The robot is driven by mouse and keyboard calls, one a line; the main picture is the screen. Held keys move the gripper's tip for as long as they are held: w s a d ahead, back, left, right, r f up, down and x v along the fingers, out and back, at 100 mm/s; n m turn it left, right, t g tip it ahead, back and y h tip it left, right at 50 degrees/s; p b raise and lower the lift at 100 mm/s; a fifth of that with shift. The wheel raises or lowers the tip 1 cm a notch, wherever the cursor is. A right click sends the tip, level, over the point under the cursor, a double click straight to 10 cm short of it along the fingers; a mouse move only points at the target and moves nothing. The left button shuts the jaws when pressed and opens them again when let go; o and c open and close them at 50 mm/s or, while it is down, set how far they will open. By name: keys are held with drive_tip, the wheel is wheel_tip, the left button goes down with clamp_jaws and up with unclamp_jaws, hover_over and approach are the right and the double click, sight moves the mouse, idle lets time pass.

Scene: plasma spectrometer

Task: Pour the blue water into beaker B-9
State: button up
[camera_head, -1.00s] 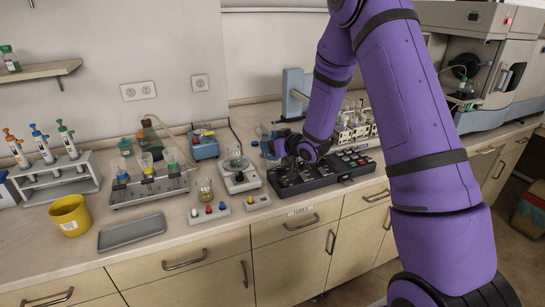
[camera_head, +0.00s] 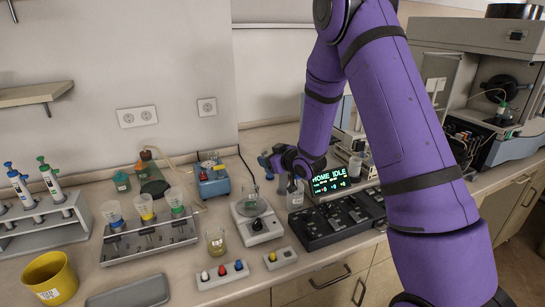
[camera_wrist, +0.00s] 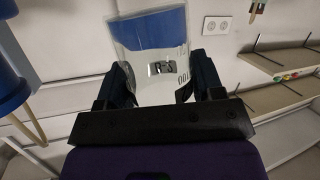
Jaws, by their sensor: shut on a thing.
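My gripper (camera_wrist: 162,80) is shut on a clear beaker (camera_wrist: 182,82) with blue water (camera_wrist: 160,28) in it. The wrist picture appears upside down, so the blue water lies at the beaker's base. The beaker carries a dark label that I cannot read surely. In the head view my gripper (camera_head: 268,162) is above the bench behind the scale, and the held beaker is hard to make out there. A clear beaker (camera_head: 296,195) shows just below my wrist, by the black panel. Another small beaker (camera_head: 355,166) is right of it. I cannot tell which is B-9.
A scale (camera_head: 257,228) carries a glass vessel (camera_head: 252,202). A beaker of yellowish liquid (camera_head: 216,242), a button box (camera_head: 222,274), a funnel rack (camera_head: 150,238) and a yellow pot (camera_head: 50,278) stand left. The black panel (camera_head: 335,222) and lit display (camera_head: 341,181) are right.

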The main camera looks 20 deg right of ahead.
drive_tip(key=a+n, duration=0.1)
drive_tip(key=s+a+n+t+h, duration=0.1)
drive_tip(key=n, duration=0.1)
drive_tip(key=shift+a+f, duration=0.1)
drive_tip(key=shift+f, duration=0.1)
drive_tip(key=a+n, duration=0.1)
drive_tip(key=s+a+n+t, duration=0.1)
drive_tip(key=n, duration=0.1)
drive_tip(key=a+f+n+h, duration=0.1)
drive_tip(key=n, duration=0.1)
drive_tip(key=shift+s+a+f+t, duration=0.1)
drive_tip(key=shift+s+a+t, duration=0.05)
drive_tip(key=shift+s+t, duration=0.25)
drive_tip(key=shift+n, duration=0.5)
drive_tip(key=shift+s+a+r+n+t, duration=0.15)
drive_tip(key=shift+r+n+t, duration=0.15)
drive_tip(key=shift+n, duration=0.4)
drive_tip(key=shift+w+a+r+n+t, duration=0.15)
drive_tip(key=shift+n+t, duration=0.15)
drive_tip(key=shift+n, duration=0.4)
drive_tip(key=shift+s+a+r+n+t, duration=0.15)
drive_tip(key=shift+n+t, duration=0.05)
drive_tip(key=shift+n, duration=0.55)
drive_tip(key=shift+s+a+r+n+t, duration=0.1)
drive_tip(key=shift+n+t, duration=0.1)
drive_tip(key=shift+n, duration=0.55)
